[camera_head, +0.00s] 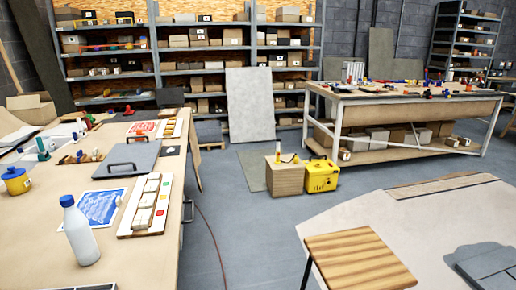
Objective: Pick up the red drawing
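The red drawing (143,128) is a small sheet with red markings. It lies flat on the long workbench (150,252) at the left, towards the far end. A tray of pale blocks lies close to its right side. No gripper is in view, so I cannot see how either one stands relative to the drawing.
A wooden stool (360,258) stands at the front. Grey floor (225,225) is open right of the bench.

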